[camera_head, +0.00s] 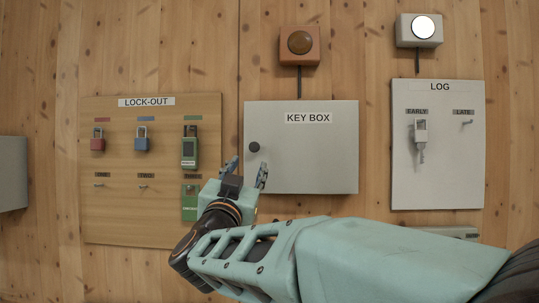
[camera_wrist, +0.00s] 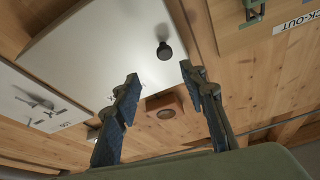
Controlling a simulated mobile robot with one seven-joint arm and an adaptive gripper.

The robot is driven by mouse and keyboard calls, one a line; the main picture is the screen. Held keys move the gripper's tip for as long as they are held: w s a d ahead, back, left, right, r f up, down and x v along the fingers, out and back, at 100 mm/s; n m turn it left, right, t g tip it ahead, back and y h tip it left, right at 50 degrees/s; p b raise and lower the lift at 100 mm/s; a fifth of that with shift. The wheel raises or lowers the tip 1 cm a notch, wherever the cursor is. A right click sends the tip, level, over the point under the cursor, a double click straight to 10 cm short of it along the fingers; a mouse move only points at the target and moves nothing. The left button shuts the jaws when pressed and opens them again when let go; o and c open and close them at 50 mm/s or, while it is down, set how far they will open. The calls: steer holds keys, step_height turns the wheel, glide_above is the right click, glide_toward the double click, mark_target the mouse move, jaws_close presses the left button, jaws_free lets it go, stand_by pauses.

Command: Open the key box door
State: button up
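The key box (camera_head: 310,165) is a light grey box on the wooden wall, and its door looks closed. Its round black knob (camera_head: 254,147) sits near the door's left edge. My gripper (camera_head: 248,168) is open and empty, just below the knob in the head view. In the wrist view the pale door (camera_wrist: 95,50) fills the upper left. There the knob (camera_wrist: 164,51) shows just past the gap between my spread fingertips (camera_wrist: 160,75). The fingers look apart from the knob. The gap in depth is hard to judge.
Left is the lock-out board (camera_head: 110,220) with padlocks and hooks. Right is the log board (camera_head: 460,170) with a hanging key tag (camera_head: 421,131). An orange lamp box (camera_head: 300,47) is mounted above the key box, and a white lamp (camera_head: 420,30) above the log board.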

mark_target(254, 148)
steer(key=x, duration=0.3)
steer(key=p+x, duration=0.1)
steer(key=x, duration=0.3)
steer(key=p+x, duration=0.1)
steer(key=x, duration=0.3)
steer(key=shift+a+r, duration=0.15)
steer(key=shift+a, duration=0.25)
steer(key=shift+c, duration=0.2)
jaws_close()
